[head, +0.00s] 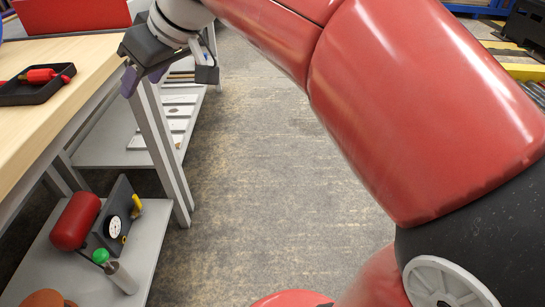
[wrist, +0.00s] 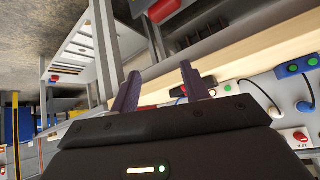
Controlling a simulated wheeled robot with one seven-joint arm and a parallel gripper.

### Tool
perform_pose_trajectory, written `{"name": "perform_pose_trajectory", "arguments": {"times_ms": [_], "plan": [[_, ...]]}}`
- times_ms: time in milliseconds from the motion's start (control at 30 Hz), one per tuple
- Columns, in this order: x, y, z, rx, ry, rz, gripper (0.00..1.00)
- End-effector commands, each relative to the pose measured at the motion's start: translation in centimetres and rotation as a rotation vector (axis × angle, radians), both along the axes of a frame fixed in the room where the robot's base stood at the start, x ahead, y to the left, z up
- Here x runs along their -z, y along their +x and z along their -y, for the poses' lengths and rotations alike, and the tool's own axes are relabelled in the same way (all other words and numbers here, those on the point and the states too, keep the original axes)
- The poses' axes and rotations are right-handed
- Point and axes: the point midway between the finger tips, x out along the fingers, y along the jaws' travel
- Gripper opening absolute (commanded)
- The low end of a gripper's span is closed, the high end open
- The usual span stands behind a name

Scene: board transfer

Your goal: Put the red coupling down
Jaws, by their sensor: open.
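The red coupling (head: 45,76) lies in a small black tray (head: 13,97) on the wooden tabletop at the left of the head view. My gripper (head: 145,80) is beyond the table's right edge, to the right of the tray and apart from it. Its purple fingers are spread with nothing between them. In the wrist view the open fingers (wrist: 157,80) show empty too. A dark object with a bit of red shows behind one finger there; I cannot tell for sure whether it is the tray.
The wooden table (head: 62,55) has a red box (head: 70,14) at its back. A red tank (head: 75,220) and a gauge panel (head: 115,222) stand on the lower shelf. The wrist view shows a panel with coloured buttons (wrist: 300,68) and cables. The floor (head: 255,150) right of the table is clear.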

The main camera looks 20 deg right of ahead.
Motion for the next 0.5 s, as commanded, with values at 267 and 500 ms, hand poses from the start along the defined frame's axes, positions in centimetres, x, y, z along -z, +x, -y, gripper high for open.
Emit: {"name": "perform_pose_trajectory", "arguments": {"times_ms": [267,500], "plan": [[13.2,-12.1,11.4,0.536,-0.142,-0.157,0.46],[19.2,-17.0,15.1,0.730,-0.177,-0.186,0.46]]}}
